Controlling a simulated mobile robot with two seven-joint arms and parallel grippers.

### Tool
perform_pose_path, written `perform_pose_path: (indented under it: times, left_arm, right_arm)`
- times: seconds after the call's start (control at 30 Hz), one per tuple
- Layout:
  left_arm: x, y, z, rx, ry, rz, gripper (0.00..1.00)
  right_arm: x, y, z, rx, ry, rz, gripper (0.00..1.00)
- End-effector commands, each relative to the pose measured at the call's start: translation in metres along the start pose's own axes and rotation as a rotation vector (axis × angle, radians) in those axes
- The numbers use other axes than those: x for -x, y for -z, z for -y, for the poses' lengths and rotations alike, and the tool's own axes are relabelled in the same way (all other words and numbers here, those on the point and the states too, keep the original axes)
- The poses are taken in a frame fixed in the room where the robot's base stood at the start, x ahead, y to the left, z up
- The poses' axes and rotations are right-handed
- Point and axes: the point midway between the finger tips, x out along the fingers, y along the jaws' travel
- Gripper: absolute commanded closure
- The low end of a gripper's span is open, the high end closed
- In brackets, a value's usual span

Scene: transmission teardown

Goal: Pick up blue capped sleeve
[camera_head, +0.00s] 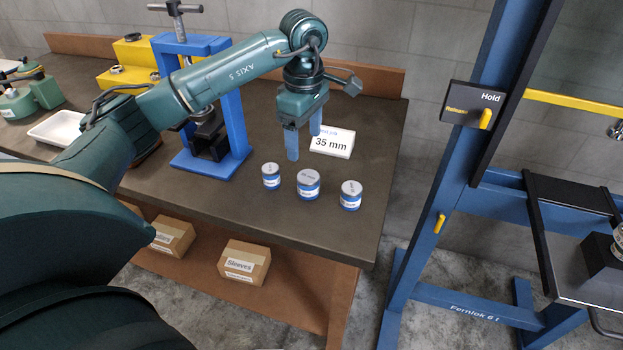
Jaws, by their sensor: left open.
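Three blue capped sleeves with grey caps stand upright on the workbench (220,210). The left sleeve (271,177) is slim, the middle sleeve (308,185) is wider, and the right sleeve (350,196) is in between. Their small label print is too small to read. My left gripper (304,145) points down with its two blue fingers apart and empty, above and behind the left and middle sleeves. A white sign (332,143) reading "35 mm" stands behind the sleeves, partly covered by a finger. My right gripper does not show.
A blue press frame (238,135) stands left of the sleeves, with a yellow block (128,62) behind it. Cardboard boxes (244,262) sit on the lower shelf. A large blue frame (440,170) with a "Hold" sign stands right of the bench. The bench front is clear.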

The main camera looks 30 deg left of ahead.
Motion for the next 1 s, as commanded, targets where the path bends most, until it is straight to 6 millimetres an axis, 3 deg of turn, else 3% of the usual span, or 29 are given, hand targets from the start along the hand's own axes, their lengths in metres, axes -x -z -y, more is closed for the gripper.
perform_pose_path:
  times: [0.3,0.53,0.8,1.0]
  left_arm:
    - [-0.057,-0.002,0.001,-0.001,0.005,0.004,0.30]
    - [-0.073,-0.004,0.001,-0.001,0.005,0.005,0.30]
    - [-0.111,-0.009,0.001,-0.001,0.005,0.006,0.30]
    - [-0.119,-0.009,0.000,-0.001,0.001,0.006,0.30]
  right_arm:
    - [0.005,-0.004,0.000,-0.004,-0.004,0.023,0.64]
    - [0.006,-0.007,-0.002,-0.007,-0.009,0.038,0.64]
    - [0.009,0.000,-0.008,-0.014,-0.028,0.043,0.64]
    - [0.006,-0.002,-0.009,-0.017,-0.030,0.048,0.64]
